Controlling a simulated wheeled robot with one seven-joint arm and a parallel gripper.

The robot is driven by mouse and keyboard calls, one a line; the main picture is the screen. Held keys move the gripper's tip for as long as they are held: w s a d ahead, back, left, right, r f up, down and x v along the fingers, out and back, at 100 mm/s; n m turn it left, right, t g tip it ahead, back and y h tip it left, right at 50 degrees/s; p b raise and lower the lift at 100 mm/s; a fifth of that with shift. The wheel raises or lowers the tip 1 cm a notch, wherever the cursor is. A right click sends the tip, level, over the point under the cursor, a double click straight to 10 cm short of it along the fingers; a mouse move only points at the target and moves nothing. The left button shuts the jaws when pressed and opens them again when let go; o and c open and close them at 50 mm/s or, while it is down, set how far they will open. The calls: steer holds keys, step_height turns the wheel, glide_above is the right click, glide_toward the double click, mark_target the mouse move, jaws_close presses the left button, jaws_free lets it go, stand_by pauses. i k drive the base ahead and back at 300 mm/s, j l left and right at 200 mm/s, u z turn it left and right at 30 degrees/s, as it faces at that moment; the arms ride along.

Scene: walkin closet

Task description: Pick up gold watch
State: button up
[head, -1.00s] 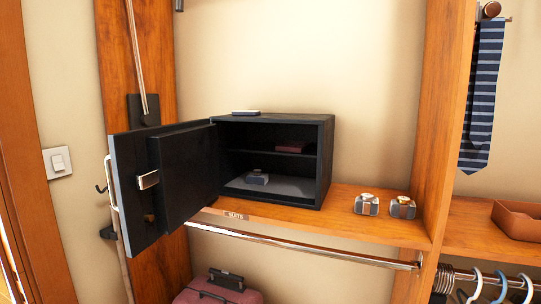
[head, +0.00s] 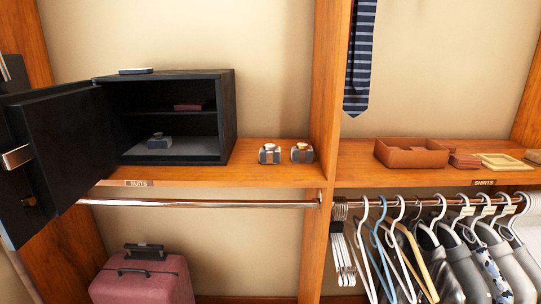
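Two small watch-like items on dark cushions stand side by side on the wooden shelf, right of the open safe. The right one (head: 302,153) has a gold-toned top, and the left one (head: 269,154) has a paler top. A similar small item (head: 158,141) sits on the floor of the safe (head: 228,120). They are too small to tell for sure which is the gold watch. My gripper is not in view.
The safe door (head: 62,150) stands open to the left. A wooden upright (head: 326,90) divides the shelves just right of the watches. A brown tray (head: 411,153) sits on the right shelf. A rail (head: 220,203) runs below; a red suitcase (head: 142,279) stands beneath it.

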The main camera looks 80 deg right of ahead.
mark_target(302, 153)
steer(key=l+z, duration=0.35)
steer(key=i+l+z, duration=0.1)
steer(key=z, duration=0.25)
steer(key=i+l+z, duration=0.15)
steer(key=z, duration=0.2)
steer(key=i+j+z, duration=0.1)
steer(key=j+z, duration=0.25)
